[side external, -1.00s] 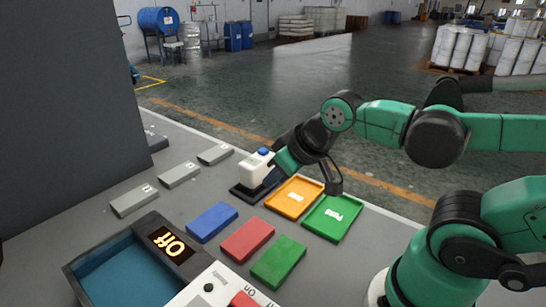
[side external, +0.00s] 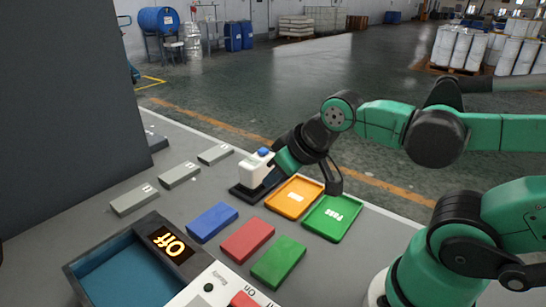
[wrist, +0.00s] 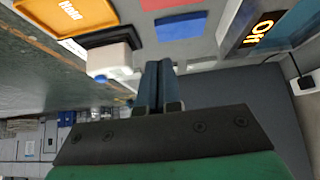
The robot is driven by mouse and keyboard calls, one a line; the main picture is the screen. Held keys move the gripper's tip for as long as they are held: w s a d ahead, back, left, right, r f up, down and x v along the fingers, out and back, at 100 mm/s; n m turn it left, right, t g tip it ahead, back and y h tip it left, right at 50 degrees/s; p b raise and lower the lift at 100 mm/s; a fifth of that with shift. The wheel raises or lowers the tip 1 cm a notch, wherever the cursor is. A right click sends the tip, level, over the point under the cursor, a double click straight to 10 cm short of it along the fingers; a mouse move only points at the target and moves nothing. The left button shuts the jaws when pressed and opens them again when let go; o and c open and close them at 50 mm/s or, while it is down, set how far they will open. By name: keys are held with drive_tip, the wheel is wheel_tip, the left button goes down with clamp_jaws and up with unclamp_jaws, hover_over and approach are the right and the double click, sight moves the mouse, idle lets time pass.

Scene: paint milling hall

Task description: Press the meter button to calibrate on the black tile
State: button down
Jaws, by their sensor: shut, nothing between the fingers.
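A white meter (side external: 256,168) with a blue button (side external: 263,151) on top stands on a black tile (side external: 243,190) in the side external view. In the wrist view the meter (wrist: 112,61) is left of my fingers, with the black tile (wrist: 112,37) behind it and the blue button (wrist: 100,78) facing the camera. My gripper (wrist: 158,66) is shut and empty, its fingers beside the meter with a gap seen in this view. In the side external view my fingertips are hidden around the meter, so I cannot tell whether they touch it.
An orange tray (side external: 283,208) and a green tray (side external: 322,228) lie right of the black tile. Blue (side external: 211,222), red (side external: 247,240) and green (side external: 278,262) tiles lie in front. Grey labelled blocks (side external: 180,175) lie left. A display (side external: 170,244) reads "Off" beside a blue-lined box (side external: 125,280).

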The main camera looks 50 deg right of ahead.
idle(0.6)
wheel_tip(320, 180, up, 6)
drive_tip(key=m+t+y, duration=0.1)
drive_tip(key=m+t, duration=0.1)
drive_tip(key=m, duration=0.6)
hover_over(266, 151)
drive_tip(key=shift+f, duration=0.15)
drive_tip(key=shift+f, duration=4.35)
drive_tip(key=shift+f, duration=0.15)
drive_tip(key=shift+f, duration=0.25)
